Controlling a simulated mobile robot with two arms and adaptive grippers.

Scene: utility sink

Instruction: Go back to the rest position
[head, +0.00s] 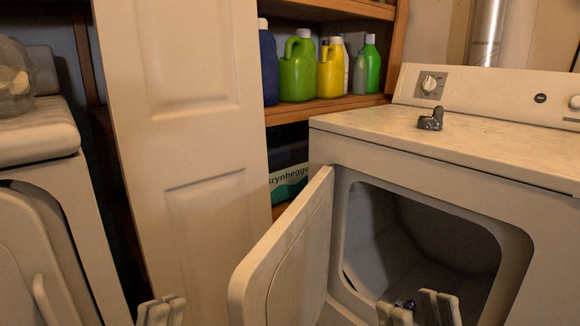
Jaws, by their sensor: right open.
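My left gripper (161,311) shows only as fingertips at the bottom edge, in front of the white panelled door and left of the dryer's open door. The fingertips look close together, and the rest is cut off. My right gripper (419,309) is open at the bottom edge, in front of the dryer's opening. A small dark item (404,302) shows beside its left fingertip; I cannot tell what it is or whether it touches.
The dryer (345,145) has its door (285,255) swung open to the left. A small dark object (431,120) lies on its top. A white panelled door (185,130) stands left of shelves with several bottles (298,68). Another white machine (38,135) is at far left.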

